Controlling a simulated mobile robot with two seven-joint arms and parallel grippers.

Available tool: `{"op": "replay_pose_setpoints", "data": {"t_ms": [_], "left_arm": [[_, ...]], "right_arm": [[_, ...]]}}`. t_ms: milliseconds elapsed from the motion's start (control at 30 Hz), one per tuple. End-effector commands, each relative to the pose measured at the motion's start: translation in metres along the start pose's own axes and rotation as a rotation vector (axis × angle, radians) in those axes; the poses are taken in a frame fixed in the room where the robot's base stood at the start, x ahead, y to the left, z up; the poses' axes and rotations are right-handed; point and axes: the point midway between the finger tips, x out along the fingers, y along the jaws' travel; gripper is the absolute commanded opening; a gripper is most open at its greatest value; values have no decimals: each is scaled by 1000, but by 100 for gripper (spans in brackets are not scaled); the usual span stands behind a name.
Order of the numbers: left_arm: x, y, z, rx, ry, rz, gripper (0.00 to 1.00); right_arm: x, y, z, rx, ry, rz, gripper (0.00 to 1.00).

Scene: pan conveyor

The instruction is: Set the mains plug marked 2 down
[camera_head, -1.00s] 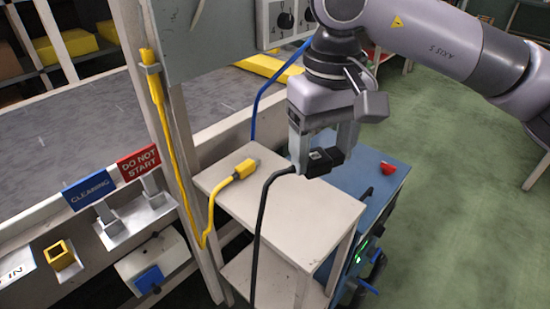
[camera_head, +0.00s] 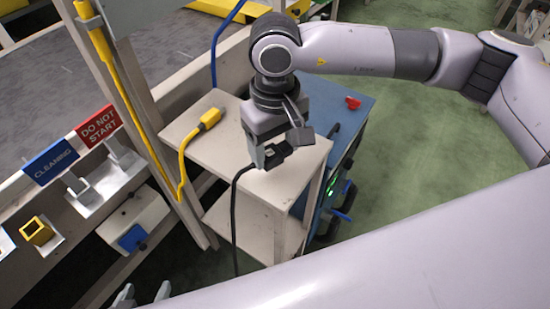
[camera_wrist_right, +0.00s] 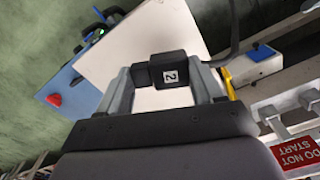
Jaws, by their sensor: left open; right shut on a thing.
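The black mains plug (camera_head: 278,154) is held in my right gripper (camera_head: 268,158), over the front right part of the beige stand top (camera_head: 205,148). The right wrist view shows the plug (camera_wrist_right: 155,72) between both fingers of the right gripper (camera_wrist_right: 168,82), its white label reading 2. The plug's black cable hangs down past the stand's front edge. I cannot tell whether the plug touches the top. My left gripper (camera_head: 142,295) is open and empty at the bottom left edge of the head view, away from the stand.
A yellow plug (camera_head: 210,118) with a yellow cable lies on the stand top's left part. A blue cart (camera_head: 333,105) with a red knob (camera_head: 352,103) stands behind and right. Left are the post, the CLEANING sign (camera_head: 50,162) and the DO NOT START sign (camera_head: 98,126).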

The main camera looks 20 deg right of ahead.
Motion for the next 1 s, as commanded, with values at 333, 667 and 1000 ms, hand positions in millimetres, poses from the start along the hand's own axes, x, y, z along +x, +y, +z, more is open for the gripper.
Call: {"op": "replay_pose_setpoints", "data": {"t_ms": [333,667,1000], "left_arm": [[-1,0,-1,0,1,0,74],[0,0,1,0,0,-1,74],[2,0,3,-2,-3,1,74]], "right_arm": [[40,0,1,1,-3,1,36],[47,0,0,0,0,0,36],[48,0,0,0,0,1,92]]}}
